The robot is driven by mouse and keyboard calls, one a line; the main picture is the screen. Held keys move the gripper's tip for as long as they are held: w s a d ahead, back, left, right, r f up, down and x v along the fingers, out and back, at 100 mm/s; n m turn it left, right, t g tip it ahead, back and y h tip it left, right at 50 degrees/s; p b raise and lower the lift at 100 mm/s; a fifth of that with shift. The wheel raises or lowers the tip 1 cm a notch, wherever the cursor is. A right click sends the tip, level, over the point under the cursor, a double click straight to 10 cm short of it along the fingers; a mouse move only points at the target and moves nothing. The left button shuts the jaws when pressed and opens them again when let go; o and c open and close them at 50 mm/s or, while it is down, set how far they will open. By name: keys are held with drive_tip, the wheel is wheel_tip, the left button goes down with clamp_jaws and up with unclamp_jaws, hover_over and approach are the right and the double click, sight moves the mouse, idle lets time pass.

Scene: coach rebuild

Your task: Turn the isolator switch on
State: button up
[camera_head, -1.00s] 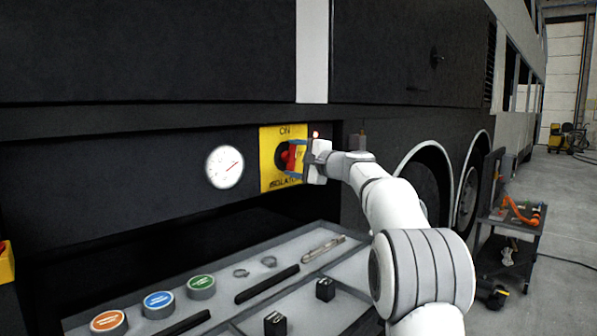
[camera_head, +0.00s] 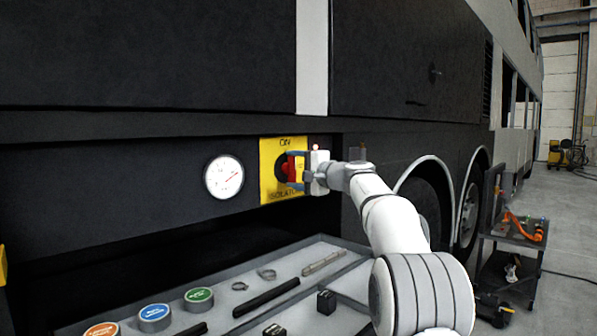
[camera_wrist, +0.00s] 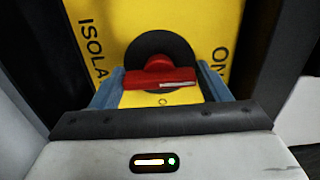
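The isolator switch is a yellow plate (camera_head: 267,187) on the dark side of the coach, lettered ON at the top and ISOLATOR at the bottom. Its red handle (camera_wrist: 160,74) sits on a round black boss (camera_wrist: 178,47) and lies across the wrist view, along the line between the two words. My gripper (camera_head: 293,170) is at the plate. Its blue fingers stand apart, one at each end of the handle; in the wrist view (camera_wrist: 160,82) they are very close to it. I cannot tell whether both touch it.
Below, a grey tray (camera_head: 330,276) holds coloured tins, rods and small black blocks. A cart (camera_head: 515,235) stands on the right, with open floor beyond.

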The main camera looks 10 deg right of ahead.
drive_tip(key=o, duration=0.4)
drive_tip(key=b+v, duration=0.1)
drive_tip(key=v, duration=0.6)
drive_tip(key=shift+s+d, duration=0.25)
drive_tip(key=shift+s, duration=0.05)
